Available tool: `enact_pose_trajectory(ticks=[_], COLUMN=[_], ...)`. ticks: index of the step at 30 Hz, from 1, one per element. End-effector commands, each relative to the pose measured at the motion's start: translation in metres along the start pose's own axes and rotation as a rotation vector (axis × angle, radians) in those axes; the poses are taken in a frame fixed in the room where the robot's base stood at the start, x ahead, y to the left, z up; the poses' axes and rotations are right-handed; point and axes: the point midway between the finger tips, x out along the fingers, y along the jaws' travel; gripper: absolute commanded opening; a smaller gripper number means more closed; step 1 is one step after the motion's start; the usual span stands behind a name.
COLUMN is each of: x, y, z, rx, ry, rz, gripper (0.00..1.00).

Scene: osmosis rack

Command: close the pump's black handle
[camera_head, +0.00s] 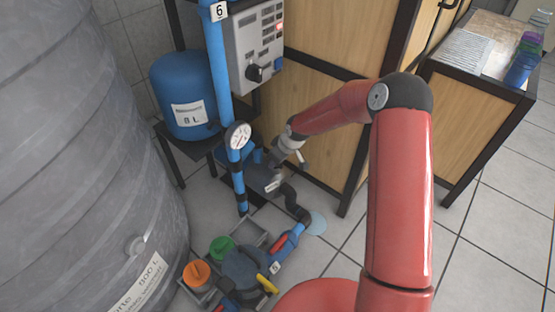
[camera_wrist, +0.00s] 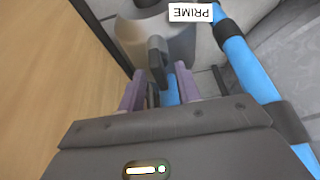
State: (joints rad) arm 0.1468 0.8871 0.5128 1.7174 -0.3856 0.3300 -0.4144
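A black handle (camera_wrist: 157,62) stands up from the pump's rounded grey-beige body (camera_wrist: 180,45) in the wrist view, beside an upside-down "PRIME" label (camera_wrist: 190,12). My gripper (camera_wrist: 161,72) points at it with its two purple fingers apart. The handle shows between and just ahead of the fingertips. I cannot tell whether either finger touches it. In the head view the dark pump (camera_head: 258,174) sits low behind the gauge pipe, and my gripper (camera_head: 277,160) is close above it. The handle is not clear there.
A blue pipe (camera_wrist: 250,65) runs close on the right in the wrist view. A pressure gauge (camera_head: 238,136), a blue tank (camera_head: 186,95) and a control box (camera_head: 255,50) stand near the pump. A wooden cabinet (camera_head: 315,125) is close behind. A large grey tank (camera_head: 75,170) fills the left.

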Motion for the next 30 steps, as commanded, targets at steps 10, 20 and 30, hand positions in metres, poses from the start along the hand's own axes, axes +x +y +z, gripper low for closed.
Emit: enact_pose_trajectory(ticks=[10, 20, 30], x=[-0.027, -0.074, -0.078], y=[0.001, 0.0, 0.0], z=[-0.001, 0.0, 0.0], rx=[0.0, 0.001, 0.0], ry=[0.002, 0.0, 0.0], rz=[0.002, 0.0, 0.0], gripper=[0.34, 0.34, 0.34])
